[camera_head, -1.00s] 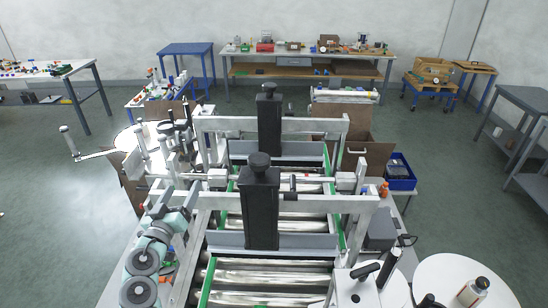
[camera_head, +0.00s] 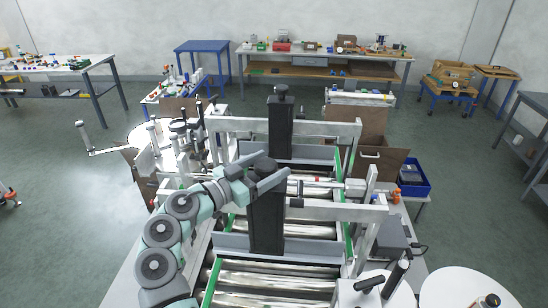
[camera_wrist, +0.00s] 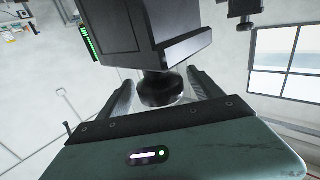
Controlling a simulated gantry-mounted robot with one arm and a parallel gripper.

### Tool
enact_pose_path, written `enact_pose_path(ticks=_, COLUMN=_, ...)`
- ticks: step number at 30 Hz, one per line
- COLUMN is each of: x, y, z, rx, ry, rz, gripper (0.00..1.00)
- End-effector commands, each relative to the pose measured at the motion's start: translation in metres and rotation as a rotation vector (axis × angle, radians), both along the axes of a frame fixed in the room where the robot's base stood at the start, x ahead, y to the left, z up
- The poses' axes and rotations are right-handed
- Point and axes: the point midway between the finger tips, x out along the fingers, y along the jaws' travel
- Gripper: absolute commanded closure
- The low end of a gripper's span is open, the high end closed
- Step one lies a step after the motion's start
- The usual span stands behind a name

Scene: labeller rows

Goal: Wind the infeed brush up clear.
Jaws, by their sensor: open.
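Two black columns with knobs stand on cross frames over the roller conveyor: a near one (camera_head: 266,222) and a far one (camera_head: 280,130). Each has a long grey bar across the rollers below it; the near bar (camera_head: 310,248) sits low. I cannot tell from labels which is the infeed brush. My gripper (camera_head: 268,170) is at the top of the near column and hides its knob in the head view. In the wrist view my open gripper (camera_wrist: 163,88) has one finger on each side of the black knob (camera_wrist: 158,92); contact is not clear.
Silvery rollers (camera_head: 275,278) run between green side rails. A white disc (camera_head: 465,290) and a black-handled post stand at front right. A crank arm (camera_head: 95,140) sticks out at left. A blue bin (camera_head: 413,178) sits at right. The far cross frame (camera_head: 325,128) is behind my gripper.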

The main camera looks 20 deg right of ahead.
Motion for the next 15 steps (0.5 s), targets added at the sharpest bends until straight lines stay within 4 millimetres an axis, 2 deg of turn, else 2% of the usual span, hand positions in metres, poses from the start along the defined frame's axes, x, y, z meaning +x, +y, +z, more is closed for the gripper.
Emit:
enact_pose_path(ticks=6, x=0.006, y=-0.019, z=0.000, rx=0.002, ry=0.002, rz=-0.002, gripper=0.25)
enact_pose_path(ticks=15, x=0.007, y=-0.020, z=-0.001, rx=0.001, ry=-0.001, rz=0.002, gripper=0.25)
